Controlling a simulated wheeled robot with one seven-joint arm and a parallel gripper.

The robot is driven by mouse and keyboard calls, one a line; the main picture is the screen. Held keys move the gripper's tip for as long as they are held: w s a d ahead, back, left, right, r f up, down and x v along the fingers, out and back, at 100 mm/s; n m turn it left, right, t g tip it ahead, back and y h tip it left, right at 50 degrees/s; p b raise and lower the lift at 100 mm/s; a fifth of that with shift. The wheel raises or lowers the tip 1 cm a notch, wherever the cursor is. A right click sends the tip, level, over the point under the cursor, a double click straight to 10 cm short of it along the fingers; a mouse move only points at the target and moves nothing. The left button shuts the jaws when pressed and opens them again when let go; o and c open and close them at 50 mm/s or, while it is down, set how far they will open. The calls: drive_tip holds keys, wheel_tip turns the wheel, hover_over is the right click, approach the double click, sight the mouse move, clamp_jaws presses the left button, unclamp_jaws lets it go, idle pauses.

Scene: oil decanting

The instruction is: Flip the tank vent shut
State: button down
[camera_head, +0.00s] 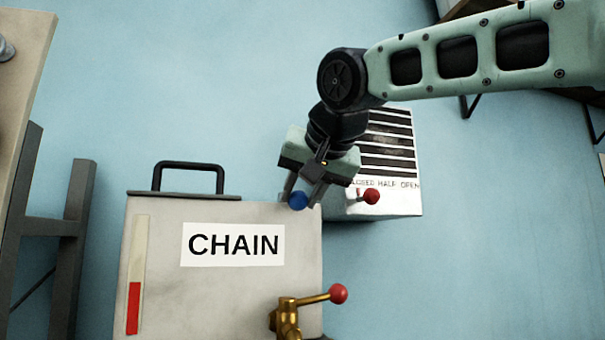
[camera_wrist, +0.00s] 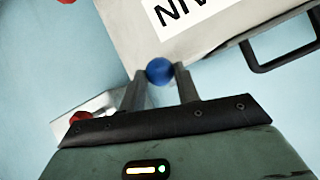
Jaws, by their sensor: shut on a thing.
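The tank (camera_head: 155,235) is a pale box labelled CHAIN, with a black top handle and a red level strip on its front. A blue ball knob (camera_head: 298,200), which I take for the vent's, sits at the tank's top right corner. My gripper (camera_head: 305,194) is shut on this knob from above. In the wrist view the blue knob (camera_wrist: 159,70) shows between the two fingertips, against the tank's edge (camera_wrist: 125,30). The vent's lever and pivot are hidden, so I cannot tell its position.
A brass tap (camera_head: 287,315) with a red knob (camera_head: 338,293) is at the tank's lower right. Behind my gripper, a white slatted box (camera_head: 395,205) marked CLOSED HALF OPEN has a red knob (camera_head: 371,196). A wooden table (camera_head: 25,80) stands at left.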

drive_tip(key=r+p, duration=0.2)
drive_tip(key=r, duration=0.2)
drive_tip(key=shift+w, duration=0.2)
drive_tip(key=shift+w+a+r+p, duration=0.1)
drive_tip(key=shift+w+r+p, duration=0.1)
drive_tip(key=shift+r+p, duration=0.35)
drive_tip(key=shift+w+r+p, duration=0.2)
drive_tip(key=shift+r+p, duration=0.15)
drive_tip(key=shift+r, duration=0.45)
drive_tip(key=c, duration=1.3)
unclamp_jaws()
drive_tip(key=shift+w, duration=0.15)
drive_tip(key=shift+a+f, duration=0.1)
drive_tip(key=shift+f, duration=0.1)
drive_tip(key=b+v, duration=0.3)
drive_tip(key=v, duration=1.4)
drive_tip(key=shift+s, duration=0.25)
